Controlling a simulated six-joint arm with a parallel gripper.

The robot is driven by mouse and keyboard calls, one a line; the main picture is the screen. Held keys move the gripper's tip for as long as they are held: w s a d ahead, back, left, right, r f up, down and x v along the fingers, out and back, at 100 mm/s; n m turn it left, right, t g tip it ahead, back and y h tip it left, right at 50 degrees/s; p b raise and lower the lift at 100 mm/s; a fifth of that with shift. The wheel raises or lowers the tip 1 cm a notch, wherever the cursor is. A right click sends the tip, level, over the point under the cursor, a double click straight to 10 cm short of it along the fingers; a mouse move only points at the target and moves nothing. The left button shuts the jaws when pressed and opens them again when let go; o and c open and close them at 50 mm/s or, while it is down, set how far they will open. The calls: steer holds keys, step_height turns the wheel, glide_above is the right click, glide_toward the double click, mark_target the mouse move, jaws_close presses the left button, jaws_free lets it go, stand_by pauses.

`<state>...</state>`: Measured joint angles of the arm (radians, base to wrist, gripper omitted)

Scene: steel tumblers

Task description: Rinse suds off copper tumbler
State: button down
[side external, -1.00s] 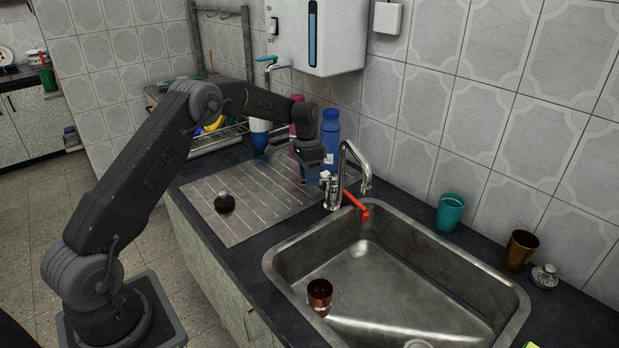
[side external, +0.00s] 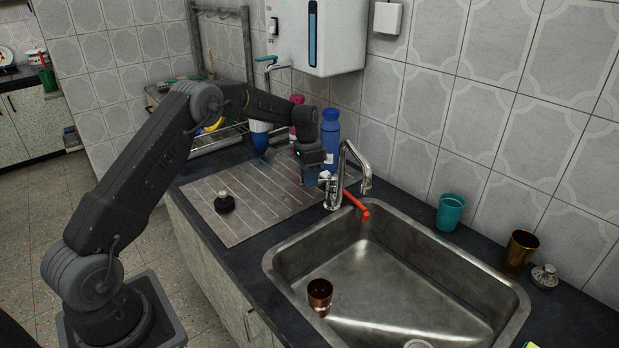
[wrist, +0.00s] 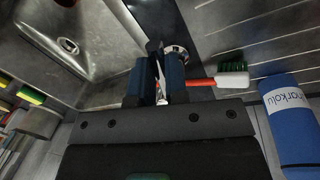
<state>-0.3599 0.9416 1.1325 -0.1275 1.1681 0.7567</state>
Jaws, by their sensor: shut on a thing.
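The copper tumbler (side external: 319,293) stands upright in the near left part of the steel sink (side external: 430,262), with a few pale specks, perhaps suds, low on its side. The chrome faucet (side external: 345,178) stands at the sink's back left corner; I see no water from its spout. My gripper (side external: 314,182) is beside the faucet's base, low over the back of the drainboard. In the wrist view my gripper (wrist: 158,85) has its blue fingers close around a thin shiny part, which looks like the faucet's lever. The fingers hide most of that part.
A blue bottle (side external: 330,140) stands behind my gripper. A black-based knobbed item (side external: 224,203) sits on the drainboard.

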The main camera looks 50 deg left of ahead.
steer(key=shift+w+a+m, duration=0.25)
steer(key=shift+a+m, duration=0.1)
steer(key=shift+m, duration=0.3)
steer(key=shift+w+a+m, duration=0.2)
steer(key=shift+a+m, duration=0.15)
steer(key=shift+m, duration=0.3)
steer(key=c, duration=1.1)
jaws_free()
steer(key=r, duration=0.4)
steer(key=a+r, duration=0.1)
steer(key=r, duration=0.4)
steer(key=w+r, duration=0.1)
steer(key=r, duration=0.3)
steer(key=shift+a+r, duration=0.35)
steer(key=shift+a, duration=0.05)
steer(key=shift+r, duration=0.1)
